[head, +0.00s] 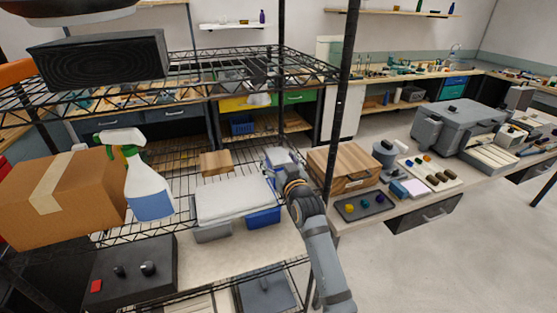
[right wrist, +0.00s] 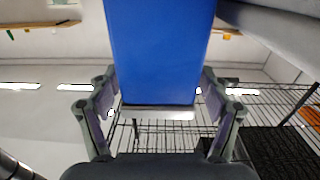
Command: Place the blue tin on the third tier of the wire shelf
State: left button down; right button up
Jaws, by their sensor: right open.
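The blue tin (right wrist: 158,50) fills the upper middle of the right wrist view, with a silver band at its near end. It stands between the two fingers of my right gripper (right wrist: 158,100), which is open around it. In the head view my right gripper (head: 278,168) is at the wire shelf (head: 300,262), beside the right post, on the tier with the spray bottle. A small pale blue shape shows at its tip; the tin's base and its contact with the wires are hidden.
A black speaker-like box (head: 100,60) sits on the tier above. A wooden box (head: 343,170) stands on the right counter.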

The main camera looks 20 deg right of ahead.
jog(key=shift+w, duration=0.1)
jog(key=s, duration=0.2)
jog(key=s+b, duration=0.1)
jog(key=s, duration=0.1)
jog(key=shift+s+f, duration=0.2)
jog(key=shift+s, duration=0.05)
pick_arm(q)
jog(key=f+b, duration=0.2)
jog(key=f, duration=0.1)
jog(key=shift+w+a, duration=0.1)
jog(key=shift+w, duration=0.3)
pick_arm(e)
jog(key=s, duration=0.7)
jog(key=shift+s+r, duration=0.25)
jog(key=shift+s, duration=0.05)
jog(key=shift+d, duration=0.15)
